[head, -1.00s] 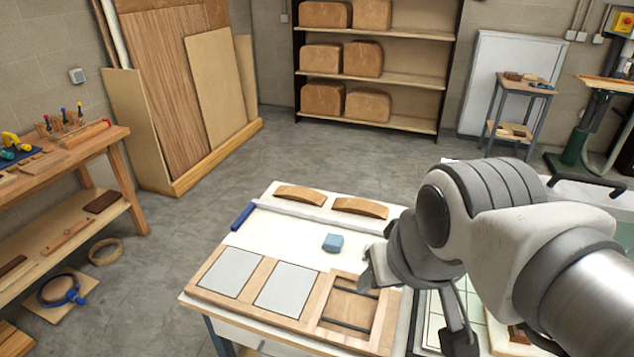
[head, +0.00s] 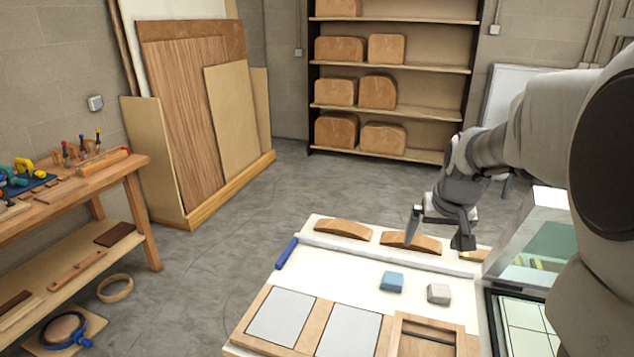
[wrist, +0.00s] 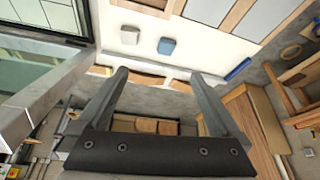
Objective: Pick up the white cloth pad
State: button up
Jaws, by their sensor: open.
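The white cloth pad (head: 438,293), a small off-white block shape, lies on the white table top to the right of a similar blue pad (head: 392,281). In the wrist view the white pad (wrist: 130,35) lies left of the blue pad (wrist: 166,46), both beyond my fingertips. My gripper (head: 438,232) is open and empty, above the far edge of the table near the curved wooden pieces. The wrist view shows its two fingers (wrist: 158,76) spread apart, touching neither pad. Nothing covers the white pad in the head view.
Curved wooden pieces (head: 343,229) lie along the table's far edge. A blue cylinder (head: 287,253) is at the left. A wooden frame with grey panels (head: 281,316) fills the near side. A metal-framed box (head: 530,250) stands at the right. White table surface around the pads is clear.

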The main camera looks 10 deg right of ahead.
jog(key=m+b, duration=0.1)
jog(key=b, duration=0.1)
send_near(440, 289)
jog(key=w+f, duration=0.1)
jog(key=f, duration=0.1)
jog(key=shift+w+a+f+h, duration=0.25)
jog(key=shift+w+f+h, duration=0.05)
jog(key=shift+w, duration=0.05)
jog(key=shift+s+p+x, duration=0.15)
jog(key=shift+p+x, duration=0.05)
jog(key=shift+x, duration=1.25)
jog(key=shift+s+p+x, duration=0.15)
jog(key=shift+x, duration=1.3)
jog(key=shift+d+f, duration=0.1)
jog(key=shift+d, duration=0.1)
jog(key=c, duration=1.2)
notch_tip(440, 289, up, 10)
jog(key=shift+r, duration=0.1)
jog(key=shift+c, duration=0.2)
